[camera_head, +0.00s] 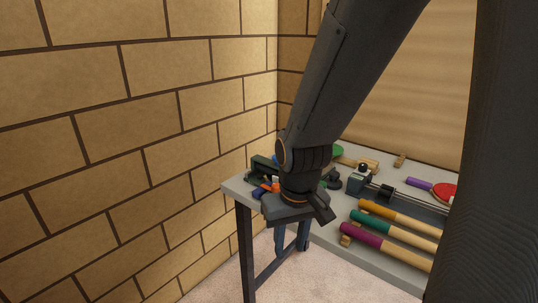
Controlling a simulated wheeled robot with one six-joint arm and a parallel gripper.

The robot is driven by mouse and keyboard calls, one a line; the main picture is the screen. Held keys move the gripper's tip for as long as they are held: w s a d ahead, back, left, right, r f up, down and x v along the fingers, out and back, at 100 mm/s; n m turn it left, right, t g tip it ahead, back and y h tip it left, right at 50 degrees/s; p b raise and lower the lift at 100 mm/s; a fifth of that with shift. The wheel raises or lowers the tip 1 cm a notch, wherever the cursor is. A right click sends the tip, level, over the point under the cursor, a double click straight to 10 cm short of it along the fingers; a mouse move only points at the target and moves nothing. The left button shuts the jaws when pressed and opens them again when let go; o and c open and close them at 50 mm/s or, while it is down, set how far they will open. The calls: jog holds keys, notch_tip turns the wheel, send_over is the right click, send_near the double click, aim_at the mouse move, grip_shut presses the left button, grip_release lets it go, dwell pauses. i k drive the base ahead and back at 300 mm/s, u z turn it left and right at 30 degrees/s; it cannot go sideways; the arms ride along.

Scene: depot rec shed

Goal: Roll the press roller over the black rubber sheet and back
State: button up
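A short dark cylinder on a thin metal rod (386,192), which looks like the press roller, lies on the grey table beside a small dark block with a round knob. A flat dark grey strip (424,209), possibly the black rubber sheet, lies to the right of it and is partly hidden by the bats and my own dark column. My gripper (300,212) is at the table's front left, left of the roller and apart from it. Its fingers are dark and partly hidden, so I cannot tell their opening. I see nothing clearly held in it.
Bats with orange, green and purple ends (361,229) and wooden handles lie along the front of the table (335,235). A red paddle (443,190) lies at the right. Small orange and blue items (264,188) lie behind my gripper. A brick wall (150,120) stands at the left.

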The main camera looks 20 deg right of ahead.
aim_at(271, 167)
jog(key=u, duration=0.4)
jog(key=i, duration=1.1)
jog(key=z, duration=0.55)
